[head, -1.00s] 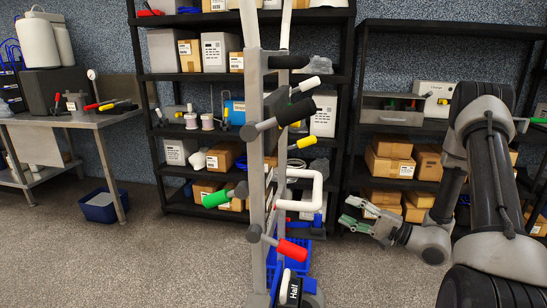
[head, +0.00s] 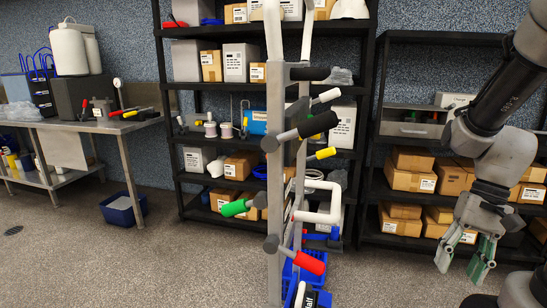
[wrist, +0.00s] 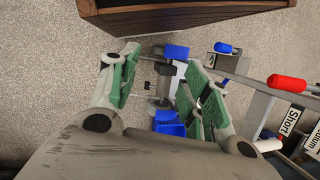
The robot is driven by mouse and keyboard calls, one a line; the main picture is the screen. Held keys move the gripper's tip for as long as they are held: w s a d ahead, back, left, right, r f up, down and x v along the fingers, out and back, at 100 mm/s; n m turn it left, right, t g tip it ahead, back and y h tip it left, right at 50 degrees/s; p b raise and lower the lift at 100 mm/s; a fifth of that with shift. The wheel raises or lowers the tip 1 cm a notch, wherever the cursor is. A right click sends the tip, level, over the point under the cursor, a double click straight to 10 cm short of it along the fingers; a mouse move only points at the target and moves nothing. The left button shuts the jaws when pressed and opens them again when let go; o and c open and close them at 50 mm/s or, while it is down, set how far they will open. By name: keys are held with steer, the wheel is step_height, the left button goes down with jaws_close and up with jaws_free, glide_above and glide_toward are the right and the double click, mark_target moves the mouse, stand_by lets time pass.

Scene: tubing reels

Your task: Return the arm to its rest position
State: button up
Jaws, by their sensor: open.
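My gripper (head: 463,262) hangs at the right of the head view with its fingers pointing down. Its green-padded fingers are apart, with nothing between them. In the wrist view my gripper (wrist: 165,95) also shows open, with bare floor and parts of a wheeled stand beyond the fingers. My arm comes down from the upper right of the head view, bent at the wrist. The gripper is to the right of the reel stand (head: 276,190) and apart from it.
The stand carries pegs with black, green, red, white and yellow ends, including a green one (head: 234,208) and a red one (head: 310,262). Black shelves (head: 365,230) with boxes stand behind. A metal table (head: 75,122) and blue bin (head: 118,210) are left. Floor between is clear.

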step_height(320, 180, up, 13)
steer(key=s+a+n+t+h, duration=0.1)
steer(key=n+t+h, duration=0.2)
steer(key=t, duration=0.3)
steer(key=shift+n+t, duration=0.3)
steer(key=shift+n, duration=0.4)
steer(key=shift+a, duration=0.1)
